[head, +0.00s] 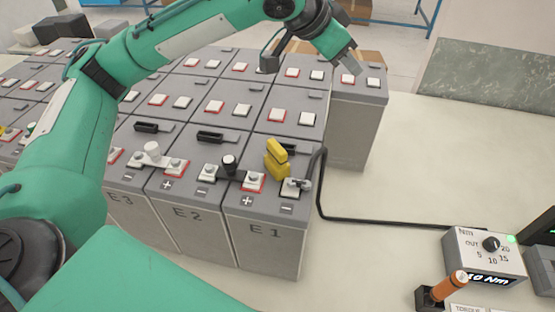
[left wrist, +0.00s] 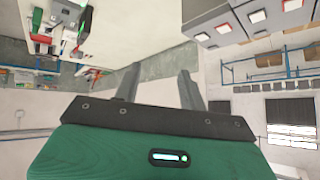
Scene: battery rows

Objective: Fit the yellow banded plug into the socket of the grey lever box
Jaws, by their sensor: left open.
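A yellow block-like piece (head: 277,158) stands on top of battery E1, beside a grey cable end (head: 298,185); I cannot make out bands or tell if it is the plug. I cannot pick out a grey lever box with a socket for certain. My left gripper (head: 347,67) is above the far right corner of the battery rows, well away from the yellow piece. In the left wrist view its two fingers (left wrist: 158,78) are apart with nothing between them. My right gripper is not in view.
Grey batteries (head: 265,240) with raised terminals fill the left and middle. A black cable (head: 385,223) runs right to a grey Nm knob box (head: 485,262). An orange-handled tool (head: 455,283) stands in front. The pale surface at right is mostly clear.

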